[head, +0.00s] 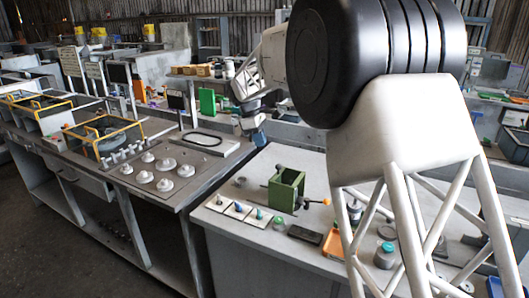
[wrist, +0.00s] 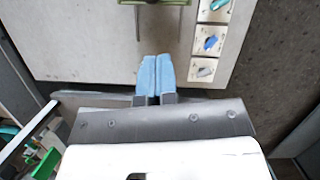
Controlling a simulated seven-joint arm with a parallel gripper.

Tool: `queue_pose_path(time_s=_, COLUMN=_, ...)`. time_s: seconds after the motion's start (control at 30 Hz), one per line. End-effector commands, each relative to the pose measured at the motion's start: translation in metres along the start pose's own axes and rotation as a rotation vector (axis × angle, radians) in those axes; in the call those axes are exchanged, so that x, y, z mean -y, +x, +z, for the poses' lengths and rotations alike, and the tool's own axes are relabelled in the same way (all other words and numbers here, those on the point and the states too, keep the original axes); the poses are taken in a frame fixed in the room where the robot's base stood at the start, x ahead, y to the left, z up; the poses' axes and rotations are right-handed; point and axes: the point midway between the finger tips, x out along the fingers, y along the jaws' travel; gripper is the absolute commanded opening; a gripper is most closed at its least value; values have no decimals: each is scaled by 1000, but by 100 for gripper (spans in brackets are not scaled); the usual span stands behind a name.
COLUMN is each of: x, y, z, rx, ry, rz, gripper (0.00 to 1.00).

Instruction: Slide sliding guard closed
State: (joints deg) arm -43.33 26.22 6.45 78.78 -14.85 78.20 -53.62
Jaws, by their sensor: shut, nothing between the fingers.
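My gripper (head: 258,138) hangs over the back of the near bench in the head view, its blue fingers pointing down. In the wrist view the two blue fingertips (wrist: 156,72) are together with nothing between them. A green box-like housing (head: 286,190) stands on the bench, in front of and below my gripper, apart from it. Only its edge (wrist: 155,2) shows at the top of the wrist view, with two thin dark rods (wrist: 138,24) reaching towards the fingers without touching them. I cannot tell which part is the sliding guard; much of the housing is outside the wrist view.
White cards (head: 238,211) with small coloured parts lie left of the housing. A dark block (head: 305,234), an orange tray (head: 334,243) and a jar (head: 385,256) are nearby. My large arm covers the right side. Another bench (head: 190,160) with grey knobs stands left.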

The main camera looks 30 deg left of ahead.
Motion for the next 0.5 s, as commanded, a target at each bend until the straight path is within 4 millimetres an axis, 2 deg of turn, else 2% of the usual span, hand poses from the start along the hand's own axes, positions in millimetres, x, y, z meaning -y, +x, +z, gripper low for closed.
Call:
queue_pose_path(time_s=0.2, x=0, y=-26, z=0, rx=0, ry=-1, rz=1, gripper=0)
queue_pose_path(time_s=0.5, x=0, y=-36, z=0, rx=0, ry=-1, rz=0, gripper=0)
